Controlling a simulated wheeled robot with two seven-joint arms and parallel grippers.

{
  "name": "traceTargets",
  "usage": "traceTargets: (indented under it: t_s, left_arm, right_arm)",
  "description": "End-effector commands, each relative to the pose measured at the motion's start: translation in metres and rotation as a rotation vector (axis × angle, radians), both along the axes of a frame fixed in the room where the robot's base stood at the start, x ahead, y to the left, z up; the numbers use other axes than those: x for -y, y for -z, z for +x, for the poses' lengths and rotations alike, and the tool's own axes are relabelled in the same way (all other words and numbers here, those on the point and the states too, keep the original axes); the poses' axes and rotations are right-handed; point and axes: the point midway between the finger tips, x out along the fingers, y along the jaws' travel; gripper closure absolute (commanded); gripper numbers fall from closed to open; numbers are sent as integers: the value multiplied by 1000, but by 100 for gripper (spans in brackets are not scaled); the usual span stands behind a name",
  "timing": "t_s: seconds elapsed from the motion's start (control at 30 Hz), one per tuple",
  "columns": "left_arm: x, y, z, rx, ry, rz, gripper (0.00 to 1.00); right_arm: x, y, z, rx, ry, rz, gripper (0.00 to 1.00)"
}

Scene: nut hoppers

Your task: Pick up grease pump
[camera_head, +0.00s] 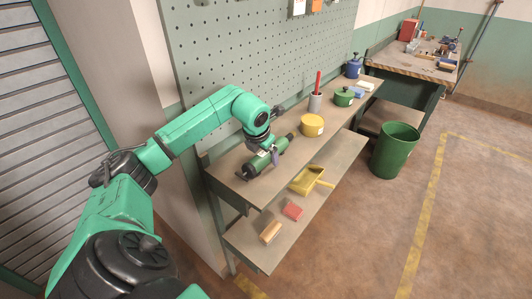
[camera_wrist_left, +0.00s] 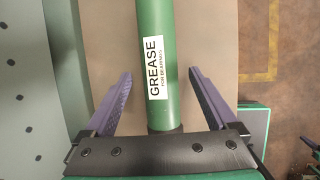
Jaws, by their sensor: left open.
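The grease pump is a dark green cylinder lying on the upper shelf near its left end, in the head view (camera_head: 256,163). In the left wrist view the grease pump (camera_wrist_left: 155,35) runs up the middle of the picture, with a white label reading GREASE. My left gripper (camera_head: 275,157) is over the pump, and my left forearm hides part of the scene behind it. In the left wrist view the left gripper (camera_wrist_left: 160,95) is open, with one purple finger on each side of the pump and a gap on both sides.
Along the upper shelf (camera_head: 232,180) stand a yellow tin (camera_head: 312,126), a grey cup with a red handle (camera_head: 315,103), a green pot (camera_head: 343,98) and a blue can (camera_head: 353,68). The lower shelf holds a yellow dustpan (camera_head: 307,180). A pegboard (camera_head: 235,50) rises behind.

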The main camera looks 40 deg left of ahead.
Motion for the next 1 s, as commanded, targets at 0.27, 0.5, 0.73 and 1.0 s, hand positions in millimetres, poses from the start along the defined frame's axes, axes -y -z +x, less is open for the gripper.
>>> traceTargets:
  t_s: [0.27, 0.5, 0.73, 1.0]
  left_arm:
    - [-1, 10, 4, 2, 1, 0, 8]
    - [-1, 10, 4, 2, 1, 0, 96]
    - [-2, 8, 5, 5, 1, 0, 100]
    - [-2, -1, 6, 8, 0, 1, 100]
  right_arm:
    - [0, -3, 1, 1, 0, 0, 100]
    - [0, -3, 1, 2, 0, 0, 100]
    - [0, -3, 1, 1, 0, -1, 100]
    - [0, -1, 1, 1, 0, -1, 100]
